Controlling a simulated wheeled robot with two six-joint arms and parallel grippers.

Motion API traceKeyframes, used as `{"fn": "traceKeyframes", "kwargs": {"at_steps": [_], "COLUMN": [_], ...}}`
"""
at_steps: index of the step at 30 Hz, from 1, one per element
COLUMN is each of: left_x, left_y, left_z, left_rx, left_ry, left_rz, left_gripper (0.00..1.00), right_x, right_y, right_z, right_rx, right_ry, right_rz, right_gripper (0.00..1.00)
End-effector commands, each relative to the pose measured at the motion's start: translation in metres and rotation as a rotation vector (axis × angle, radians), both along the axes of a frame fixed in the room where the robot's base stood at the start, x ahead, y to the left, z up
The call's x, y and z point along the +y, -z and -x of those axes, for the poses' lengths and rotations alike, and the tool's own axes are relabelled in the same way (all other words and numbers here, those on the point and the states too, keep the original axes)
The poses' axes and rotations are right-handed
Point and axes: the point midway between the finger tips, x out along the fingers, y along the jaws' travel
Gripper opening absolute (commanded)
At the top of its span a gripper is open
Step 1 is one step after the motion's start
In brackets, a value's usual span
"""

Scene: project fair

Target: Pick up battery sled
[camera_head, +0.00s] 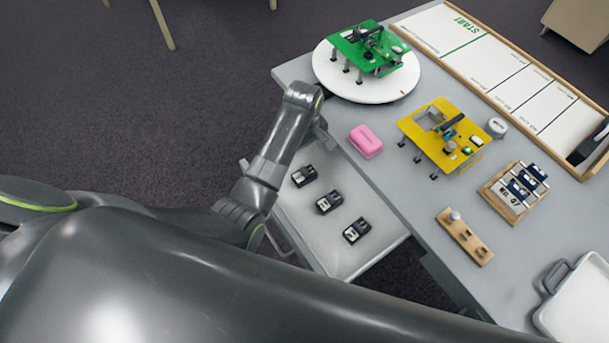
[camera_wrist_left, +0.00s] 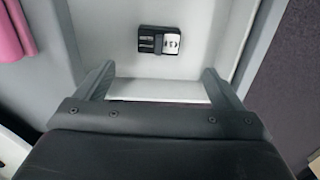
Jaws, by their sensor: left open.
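Three small black blocks with pale labels, which look like battery sleds, lie in a row in the pale open drawer (camera_head: 345,262): the far one (camera_head: 304,175), the middle one (camera_head: 329,202) and the near one (camera_head: 357,231). In the left wrist view one such block (camera_wrist_left: 158,40) lies flat on the drawer floor, beyond and between my fingertips, not touched. My left gripper (camera_wrist_left: 158,82) is open and empty above the drawer. In the head view my left wrist largely hides its fingers. My right gripper is not in view.
The grey table (camera_head: 400,205) borders the drawer. On it are a pink case (camera_head: 366,141), a yellow rover (camera_head: 441,135), a green rover on a white turntable (camera_head: 377,90), a wooden rack (camera_head: 497,203), a wooden peg block (camera_head: 464,236) and a white tray (camera_head: 578,305).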

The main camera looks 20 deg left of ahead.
Motion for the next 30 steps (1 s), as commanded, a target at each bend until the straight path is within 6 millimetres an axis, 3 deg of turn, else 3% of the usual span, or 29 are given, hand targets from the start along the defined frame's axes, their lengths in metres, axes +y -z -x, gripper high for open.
{"fn": "traceKeyframes", "kwargs": {"at_steps": [3,6,14,24,30], "left_x": [0.000,0.000,0.000,-0.001,-0.001], "left_y": [0.026,0.040,0.056,0.097,0.101], "left_z": [0.001,0.000,0.000,-0.001,-0.001], "left_rx": [0.004,0.002,0.002,0.001,-0.001], "left_ry": [0.000,0.000,0.000,0.000,0.000], "left_rz": [0.000,-0.001,-0.001,-0.001,0.000], "left_gripper": [0.89,0.89,0.89,0.89,0.89], "right_x": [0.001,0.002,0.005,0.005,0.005], "right_y": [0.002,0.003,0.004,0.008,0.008], "right_z": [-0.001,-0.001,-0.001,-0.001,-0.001], "right_rx": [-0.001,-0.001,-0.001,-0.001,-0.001], "right_ry": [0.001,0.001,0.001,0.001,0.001], "right_rz": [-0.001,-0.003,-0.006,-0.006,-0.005], "right_gripper": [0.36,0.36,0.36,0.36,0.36]}}
